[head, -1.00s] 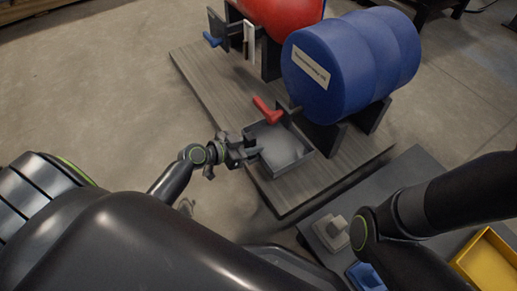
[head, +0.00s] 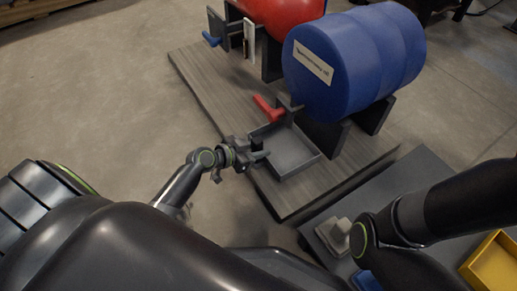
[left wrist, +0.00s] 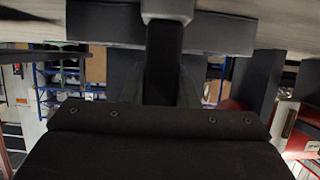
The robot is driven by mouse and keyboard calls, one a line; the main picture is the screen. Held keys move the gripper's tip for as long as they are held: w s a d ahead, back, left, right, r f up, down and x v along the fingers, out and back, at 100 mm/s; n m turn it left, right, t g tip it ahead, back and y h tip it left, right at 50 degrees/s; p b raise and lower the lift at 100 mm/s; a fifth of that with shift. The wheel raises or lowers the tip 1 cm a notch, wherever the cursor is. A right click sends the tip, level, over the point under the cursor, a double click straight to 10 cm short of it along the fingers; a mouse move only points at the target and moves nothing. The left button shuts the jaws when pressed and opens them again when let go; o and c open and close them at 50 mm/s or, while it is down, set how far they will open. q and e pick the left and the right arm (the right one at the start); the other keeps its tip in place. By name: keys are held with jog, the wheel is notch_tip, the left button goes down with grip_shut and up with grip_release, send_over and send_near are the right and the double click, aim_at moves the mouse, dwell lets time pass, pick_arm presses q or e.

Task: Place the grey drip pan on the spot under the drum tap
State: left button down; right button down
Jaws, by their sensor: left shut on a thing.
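The grey drip pan (head: 296,163) is a shallow square tray over the wooden board, in front of the blue drum (head: 345,65) and its red tap (head: 267,106). The tap's handle is just beyond the pan's far edge. My left gripper (head: 259,153) is shut on the pan's left wall. I cannot tell whether the pan rests on the board or hangs just above it. No marked spot shows. In the left wrist view, a grey wall (left wrist: 222,35), likely the pan's, runs across the top at the fingers. My right gripper is not in view.
A red drum (head: 290,15) with a blue tap (head: 211,39) stands farther back on the board (head: 205,85). A dark table (head: 400,190) at right holds a pale grey block (head: 335,234) and a yellow bin (head: 492,265). My right arm crosses over it.

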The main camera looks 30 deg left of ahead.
pick_arm(q)
jog(key=c, duration=1.1)
grip_release()
jog(key=shift+a+r+p, duration=0.1)
jog(key=shift+r+p, duration=0.15)
jog(key=shift+p, duration=0.2)
jog(key=p+v, duration=0.4)
jog(key=v, duration=0.8)
jog(key=shift+f, duration=0.1)
